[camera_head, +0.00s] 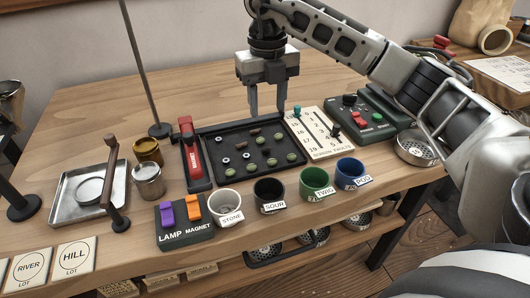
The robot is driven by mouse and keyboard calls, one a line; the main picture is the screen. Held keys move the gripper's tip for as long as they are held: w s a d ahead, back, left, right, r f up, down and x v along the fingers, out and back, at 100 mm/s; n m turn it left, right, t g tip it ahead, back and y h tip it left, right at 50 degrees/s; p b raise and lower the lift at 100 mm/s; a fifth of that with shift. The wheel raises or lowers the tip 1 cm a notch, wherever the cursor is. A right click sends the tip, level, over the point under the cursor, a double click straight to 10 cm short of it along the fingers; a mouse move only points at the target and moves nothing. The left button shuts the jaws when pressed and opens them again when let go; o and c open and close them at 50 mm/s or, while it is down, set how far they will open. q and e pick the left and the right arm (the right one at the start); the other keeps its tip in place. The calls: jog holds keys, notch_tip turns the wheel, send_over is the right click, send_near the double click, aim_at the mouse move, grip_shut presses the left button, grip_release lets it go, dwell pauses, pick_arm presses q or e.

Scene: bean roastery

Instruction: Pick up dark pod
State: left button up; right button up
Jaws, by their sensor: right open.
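A black sorting tray (209,131) lies on the wooden bench and holds several green beans, ring-like bits and small dark pieces. A dark brown elongated piece (255,131), which looks like the dark pod, lies toward the back of the tray. My right gripper (268,112) points down over the back of the tray, near this piece. Its two fingers are apart with nothing seen between them. A blue cup labelled POD (350,167) stands at the front right of the bench. My left gripper is not in view.
Cups labelled STONE (225,203), SOUR (268,192) and TWIG (315,180) stand along the front edge. A red magnet bar (191,150) is left of the tray. A screen faults board (322,133) and a button box (365,120) are at right. A thin pole (142,65) rises behind.

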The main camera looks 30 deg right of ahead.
send_over(265, 147)
jog(key=f, duration=0.5)
jog(key=shift+s+d, duration=0.15)
jog(key=shift+s, duration=0.1)
jog(key=shift+f, duration=0.4)
notch_tip(265, 147, down, 5)
jog(key=shift+w+f+b, duration=0.1)
jog(key=shift+b, duration=0.45)
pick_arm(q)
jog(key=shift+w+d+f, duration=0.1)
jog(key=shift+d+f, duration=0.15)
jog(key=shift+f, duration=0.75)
pick_arm(e)
grip_shut()
